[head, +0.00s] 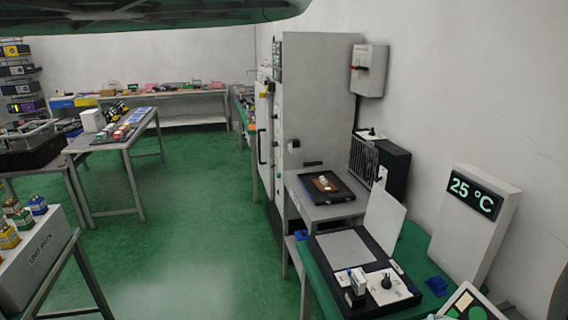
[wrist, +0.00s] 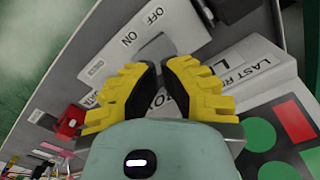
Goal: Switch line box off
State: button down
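In the wrist view, a grey-white plate (wrist: 132,42) lettered OFF and ON lies just beyond my gripper (wrist: 160,66). Beside it to the right, a pale plate (wrist: 258,66) carries lettering starting "LI", partly cut by a "LAST R..." label (wrist: 238,60); I cannot tell whether this is the line box. My gripper's yellow fingers have their tips close together, and nothing is seen held between them. The fingers hide what lies directly below, so I see no lever there. My gripper does not show in the head view.
In the wrist view, a red part (wrist: 70,121) sits at left and a panel with red and green shapes (wrist: 290,120) at right. In the head view, a bench device (head: 345,250), a 25 °C display (head: 475,195) and a wall box with a red lever (head: 369,70) stand right. Green floor is clear.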

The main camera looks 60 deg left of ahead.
jog(key=shift+f+b, duration=1.65)
jog(key=shift+f, duration=0.55)
dwell(0.9)
jog(key=shift+r, duration=0.15)
jog(key=shift+r+p, duration=2.45)
jog(key=shift+r, duration=1)
jog(key=shift+f, duration=0.1)
